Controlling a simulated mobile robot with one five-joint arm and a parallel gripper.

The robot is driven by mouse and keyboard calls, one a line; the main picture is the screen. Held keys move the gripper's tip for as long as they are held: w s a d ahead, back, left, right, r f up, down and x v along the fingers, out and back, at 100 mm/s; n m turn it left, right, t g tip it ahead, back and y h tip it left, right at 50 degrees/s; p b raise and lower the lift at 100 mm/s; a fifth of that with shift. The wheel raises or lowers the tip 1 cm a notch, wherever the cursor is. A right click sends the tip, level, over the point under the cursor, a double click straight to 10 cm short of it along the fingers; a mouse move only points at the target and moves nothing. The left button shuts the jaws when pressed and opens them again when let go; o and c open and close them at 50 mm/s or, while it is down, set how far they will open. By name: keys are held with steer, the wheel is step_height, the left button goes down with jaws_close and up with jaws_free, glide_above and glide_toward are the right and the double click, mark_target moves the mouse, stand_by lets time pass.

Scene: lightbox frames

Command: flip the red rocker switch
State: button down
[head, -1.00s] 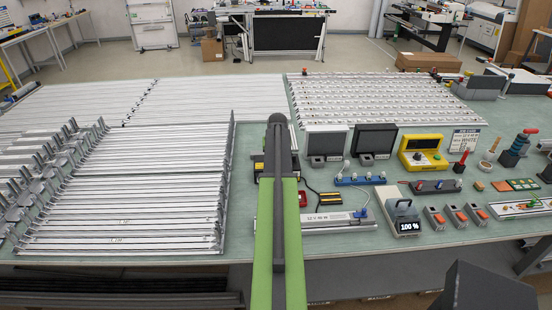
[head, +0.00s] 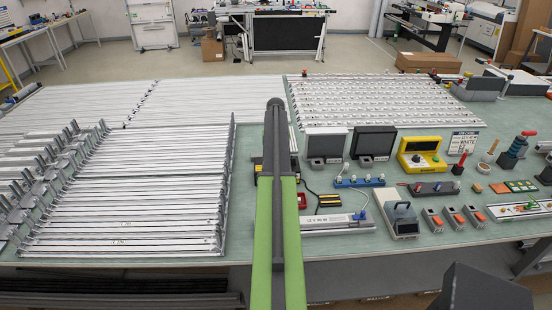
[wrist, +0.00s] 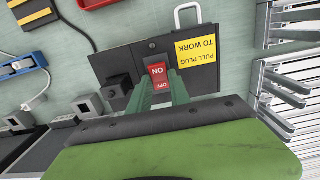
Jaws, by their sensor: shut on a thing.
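In the wrist view the red rocker switch (wrist: 157,70) is set in a dark box (wrist: 115,62). Its face carries the words ON and OFF, with OFF at the end nearer my gripper. My gripper (wrist: 158,84) has its two green fingers on either side of the switch's near end, shut on it. The exact contact is partly hidden by the fingers. In the head view my own arm covers the switch and the gripper; only an edge of the box shows beside it.
A yellow PULL PLUG TO WORK label (wrist: 198,46) is beside the switch. A small black block (wrist: 118,86) stands on the box's other side. Slatted racks (head: 130,190) fill the left.

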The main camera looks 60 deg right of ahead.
steer(key=c, duration=1.2)
jaws_free()
step_height(320, 180, up, 17)
steer(key=p, duration=1.7)
steer(key=shift+w+d+r, duration=0.2)
steer(key=shift+d, duration=0.1)
